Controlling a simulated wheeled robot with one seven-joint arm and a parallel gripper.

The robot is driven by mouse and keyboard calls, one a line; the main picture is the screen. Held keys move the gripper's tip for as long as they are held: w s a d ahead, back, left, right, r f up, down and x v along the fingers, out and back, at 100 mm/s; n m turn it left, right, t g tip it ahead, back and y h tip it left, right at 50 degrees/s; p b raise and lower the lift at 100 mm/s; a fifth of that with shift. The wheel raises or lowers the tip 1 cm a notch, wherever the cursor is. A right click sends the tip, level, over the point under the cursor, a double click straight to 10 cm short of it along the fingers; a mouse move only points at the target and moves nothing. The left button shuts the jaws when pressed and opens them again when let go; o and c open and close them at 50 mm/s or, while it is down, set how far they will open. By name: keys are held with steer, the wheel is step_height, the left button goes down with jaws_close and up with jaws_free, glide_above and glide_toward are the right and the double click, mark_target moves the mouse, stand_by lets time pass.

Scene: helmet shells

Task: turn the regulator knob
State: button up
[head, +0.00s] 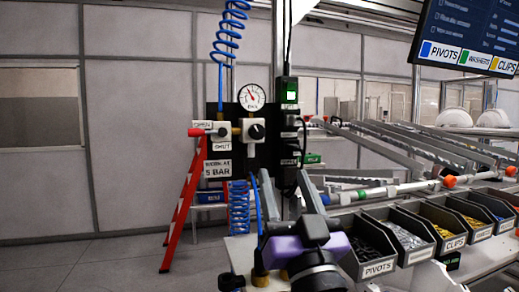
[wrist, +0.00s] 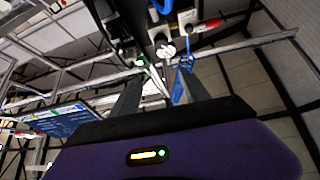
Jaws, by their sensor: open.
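The regulator knob (head: 257,132) is a black round knob on a pale body, mounted on a black panel under a round white pressure gauge (head: 251,97). In the wrist view the scene looks upside down, and the knob (wrist: 160,38) shows small beyond the fingertips, next to the gauge (wrist: 166,50). My gripper (head: 290,183) is open and empty, its two grey fingers pointing toward the panel. In the wrist view the fingers (wrist: 162,88) stand wide apart. The gripper is in front of and below the knob, clearly apart from it. I cannot read the knob's setting.
A red-handled valve (head: 197,133) with OPEN and SHUT labels is left of the knob. Blue coiled hoses hang above (head: 230,30) and below (head: 239,207) the panel. A green-lit box (head: 289,92) is to its right. Parts bins (head: 378,268) and sloped rails (head: 400,150) fill the right.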

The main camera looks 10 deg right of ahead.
mark_target(258, 133)
steer(key=w+r+m, duration=0.1)
steer(key=w+r, duration=0.3)
steer(key=r, duration=0.3)
steer(key=w+a+g, duration=0.1)
steer(key=w, duration=0.2)
steer(key=w+a+p, duration=0.1)
steer(key=w, duration=0.2)
steer(key=w+a+g+p, duration=0.1)
steer(key=w, duration=0.3)
steer(key=shift+f+n+g+y, duration=0.1)
steer(key=shift+n+g+y, duration=0.2)
steer(key=shift+n, duration=0.1)
jaws_close()
